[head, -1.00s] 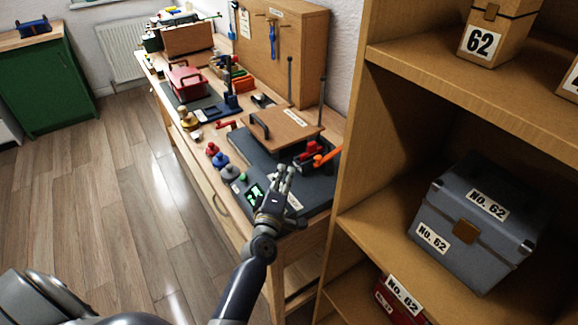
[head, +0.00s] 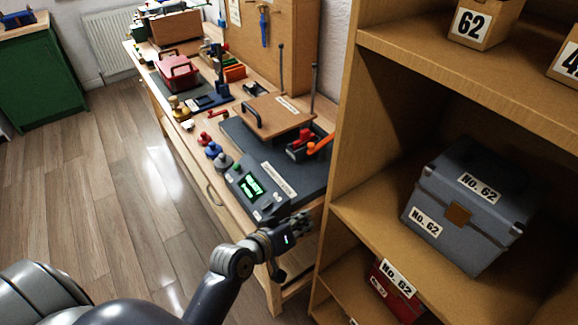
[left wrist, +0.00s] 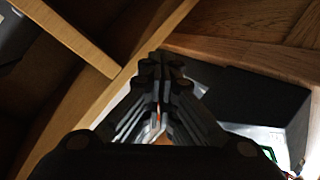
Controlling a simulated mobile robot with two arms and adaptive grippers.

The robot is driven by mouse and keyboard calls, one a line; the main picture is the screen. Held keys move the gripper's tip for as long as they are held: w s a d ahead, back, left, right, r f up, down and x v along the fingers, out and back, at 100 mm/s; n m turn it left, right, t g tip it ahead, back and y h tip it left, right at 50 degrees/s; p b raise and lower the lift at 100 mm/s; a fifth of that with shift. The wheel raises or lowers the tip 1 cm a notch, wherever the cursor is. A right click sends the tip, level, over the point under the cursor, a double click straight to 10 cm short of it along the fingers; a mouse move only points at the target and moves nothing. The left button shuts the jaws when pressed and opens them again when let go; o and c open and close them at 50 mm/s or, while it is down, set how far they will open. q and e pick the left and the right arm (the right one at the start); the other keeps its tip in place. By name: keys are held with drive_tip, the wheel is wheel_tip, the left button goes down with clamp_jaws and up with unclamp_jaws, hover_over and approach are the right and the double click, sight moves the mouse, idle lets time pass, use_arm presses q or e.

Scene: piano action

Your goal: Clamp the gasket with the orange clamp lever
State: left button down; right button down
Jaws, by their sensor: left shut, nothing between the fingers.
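The orange clamp lever (head: 321,145) stands tilted on a small red and black clamp (head: 301,143) at the right of a dark grey test fixture (head: 250,147). A wooden board with a black handle (head: 273,115) sits over the back of the fixture. A control panel with a green lit screen (head: 251,186) is at its front. I cannot make out the gasket. My left gripper (head: 303,222) is shut and empty, in front of the bench's right end, below and apart from the lever. In the left wrist view its fingers (left wrist: 160,95) are together. My right gripper is not in view.
A wooden shelf unit (head: 343,120) stands close to the right of the bench, with a grey No. 62 case (head: 462,210) on it. Red, blue and grey knobbed pieces (head: 213,150) line the bench's left edge. The floor at left is clear.

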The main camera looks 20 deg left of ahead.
use_arm(q)
drive_tip(key=s+a+f+m+g+y, duration=0.1)
drive_tip(key=s+f+m+g, duration=0.3)
drive_tip(key=s, duration=0.5)
drive_tip(key=s+a+f+m+g+y, duration=0.15)
drive_tip(key=s+f+g, duration=0.3)
drive_tip(key=s, duration=0.45)
drive_tip(key=s+a+f+m+g, duration=0.1)
drive_tip(key=s+f, duration=0.2)
drive_tip(key=f, duration=0.6)
drive_tip(key=s+f+y, duration=0.1)
drive_tip(key=s+f, duration=0.3)
drive_tip(key=f, duration=0.6)
drive_tip(key=s+a+f+m+g, duration=0.1)
drive_tip(key=s+f, duration=0.2)
drive_tip(key=f, duration=0.6)
drive_tip(key=s+a+f, duration=0.2)
drive_tip(key=s+f, duration=0.8)
drive_tip(key=s, duration=0.3)
drive_tip(key=shift+s+a+f+g, duration=0.15)
drive_tip(key=shift+s+g, duration=0.1)
drive_tip(key=shift+g, duration=0.2)
